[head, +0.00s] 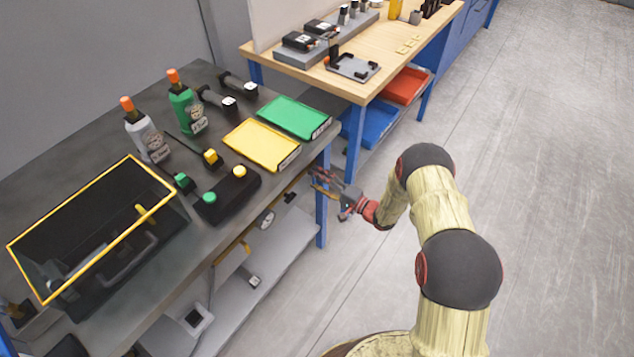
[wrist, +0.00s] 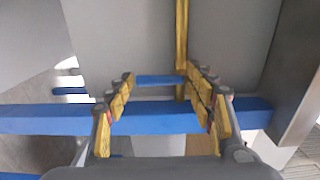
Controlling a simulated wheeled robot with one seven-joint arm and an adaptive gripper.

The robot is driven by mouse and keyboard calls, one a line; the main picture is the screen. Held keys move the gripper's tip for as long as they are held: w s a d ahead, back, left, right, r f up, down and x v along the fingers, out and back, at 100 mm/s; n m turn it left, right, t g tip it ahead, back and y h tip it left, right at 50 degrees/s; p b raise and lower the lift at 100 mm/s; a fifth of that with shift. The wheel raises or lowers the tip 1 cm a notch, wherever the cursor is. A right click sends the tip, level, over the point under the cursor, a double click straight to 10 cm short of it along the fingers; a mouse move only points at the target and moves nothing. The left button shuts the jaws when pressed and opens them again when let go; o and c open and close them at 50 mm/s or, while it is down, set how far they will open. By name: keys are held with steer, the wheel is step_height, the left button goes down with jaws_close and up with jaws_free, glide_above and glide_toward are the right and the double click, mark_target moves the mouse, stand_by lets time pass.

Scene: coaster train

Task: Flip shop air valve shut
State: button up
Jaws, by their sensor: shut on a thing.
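My gripper (head: 322,181) is beside the right end of the dark workbench, below its top and close to a blue leg. In the wrist view my gripper (wrist: 160,77) has its yellow-padded fingers some way apart. A short blue bar (wrist: 160,81) spans the gap between the fingertips, and they are shut on it. It may be the valve's lever, but I cannot tell for sure. A yellow upright bar (wrist: 182,35) runs down close to the right finger. The valve body is not clear in either view. A round gauge (head: 267,220) shows under the bench edge, left of my gripper.
The dark workbench (head: 75,320) holds a yellow-rimmed bin (head: 110,178), bottles, a yellow tray (head: 262,145) and a green tray (head: 295,117). A wooden table (head: 362,92) stands behind. A blue beam (wrist: 160,121) crosses the wrist view. Floor to the right is clear.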

stand_by(0.4)
steer(key=o, duration=1.2)
steer(key=shift+c, duration=0.2)
steer(key=v, duration=1.2)
